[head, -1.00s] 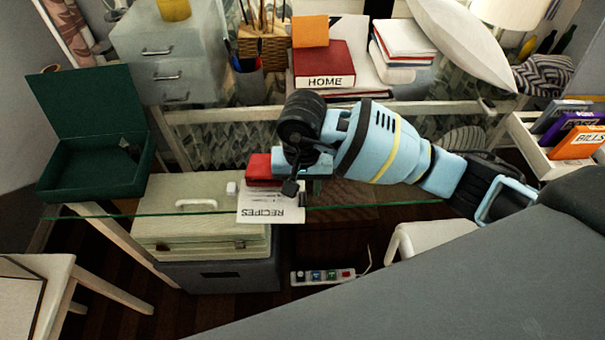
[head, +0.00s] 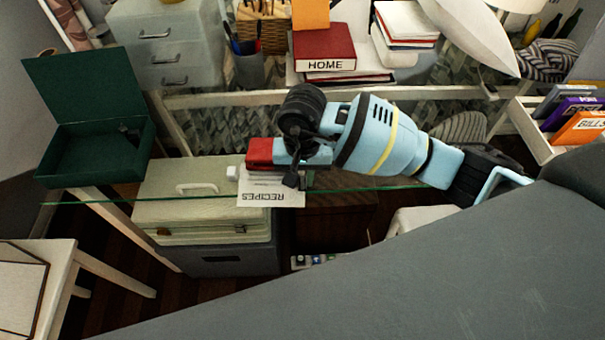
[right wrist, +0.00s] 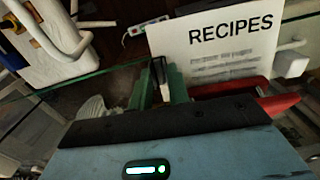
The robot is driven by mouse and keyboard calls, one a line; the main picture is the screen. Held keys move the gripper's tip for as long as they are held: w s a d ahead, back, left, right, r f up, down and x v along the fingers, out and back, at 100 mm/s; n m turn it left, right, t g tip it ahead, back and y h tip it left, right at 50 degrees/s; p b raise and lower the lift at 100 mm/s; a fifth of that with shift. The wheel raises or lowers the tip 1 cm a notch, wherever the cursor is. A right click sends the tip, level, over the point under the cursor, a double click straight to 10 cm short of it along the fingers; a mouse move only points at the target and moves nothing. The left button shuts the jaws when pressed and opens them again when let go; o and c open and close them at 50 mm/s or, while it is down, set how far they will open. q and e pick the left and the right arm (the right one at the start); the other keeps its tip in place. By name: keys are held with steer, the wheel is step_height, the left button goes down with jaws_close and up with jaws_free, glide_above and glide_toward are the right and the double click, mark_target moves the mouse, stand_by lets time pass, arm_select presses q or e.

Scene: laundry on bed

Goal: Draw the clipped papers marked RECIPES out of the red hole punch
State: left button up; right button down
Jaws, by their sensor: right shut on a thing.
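The white papers marked RECIPES (head: 270,193) lie at the front edge of the glass desk, their printed end overhanging it. The red hole punch (head: 261,153) sits right behind them, partly hidden by my right gripper. My right gripper (head: 291,178) reaches in from the right and is shut at the right side of the papers. In the right wrist view, its green fingertips (right wrist: 160,82) close around a dark piece, apparently the clip, at the papers' (right wrist: 215,50) edge. The punch (right wrist: 250,93) shows beside them. Whether the papers' far end is inside the punch is hidden. My left gripper is out of view.
Behind stand a red HOME book (head: 325,48) and a pen cup (head: 248,68). A green open box (head: 95,145) is at the left, a file tray (head: 530,130) at the right. A pale case (head: 200,210) and a power strip (head: 320,260) are below the glass.

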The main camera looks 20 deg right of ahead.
steer(key=shift+s+a+r+p, duration=0.1)
steer(key=shift+s+a+p, duration=0.15)
steer(key=shift+s, duration=0.35)
steer(key=shift+s+a+p, duration=0.2)
steer(key=shift+s, duration=0.4)
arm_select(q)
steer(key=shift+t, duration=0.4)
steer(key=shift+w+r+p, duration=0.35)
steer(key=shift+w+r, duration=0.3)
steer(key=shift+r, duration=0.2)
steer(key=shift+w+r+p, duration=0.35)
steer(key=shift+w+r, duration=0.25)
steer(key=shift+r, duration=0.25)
arm_select(e)
steer(key=shift+s+a, duration=0.3)
steer(key=shift+s, duration=0.45)
steer(key=shift+s+a, duration=0.25)
steer(key=shift+s, duration=0.55)
steer(key=shift+s+a, duration=0.3)
steer(key=shift+s, duration=0.45)
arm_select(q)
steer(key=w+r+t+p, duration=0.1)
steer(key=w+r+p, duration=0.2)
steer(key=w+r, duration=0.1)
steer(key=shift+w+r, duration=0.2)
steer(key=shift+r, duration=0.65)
arm_select(e)
step_height(320, 180, up, 8)
